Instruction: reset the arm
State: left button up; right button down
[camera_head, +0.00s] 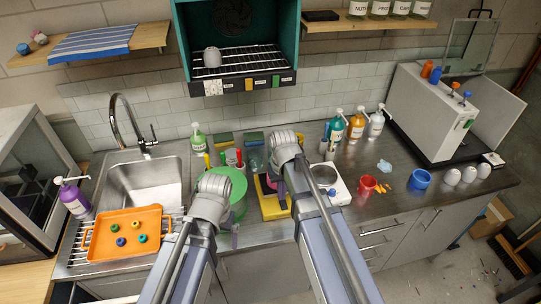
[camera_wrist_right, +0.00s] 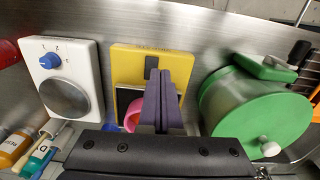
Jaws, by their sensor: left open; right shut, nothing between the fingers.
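My right gripper (camera_head: 281,190) is shut with nothing between its fingers. It is over the bench, in front of a yellow device (camera_wrist_right: 184,62). In the right wrist view its two dark fingers (camera_wrist_right: 166,80) lie side by side and cover part of that device and of a pink ring (camera_wrist_right: 133,115). My left gripper (camera_head: 235,236) is open, low near the bench's front edge by the green drum (camera_head: 239,190); its wrist hides much of its surroundings.
A white device with a blue knob (camera_wrist_right: 66,88) stands beside the yellow one. An orange tray (camera_head: 105,246) with several coloured rings is at the left, near the sink (camera_head: 143,188). A red mug (camera_head: 367,187) and blue bowl (camera_head: 420,179) stand right. Bottles line the back.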

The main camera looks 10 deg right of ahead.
jog(key=s+a+f+n+h+b, duration=0.1)
jog(key=s+a+f+n+b, duration=0.2)
jog(key=s+a, duration=0.6)
jog(key=s+f, duration=0.1)
jog(key=s, duration=0.3)
jog(key=shift+b, duration=0.3)
jog(key=shift+f, duration=0.1)
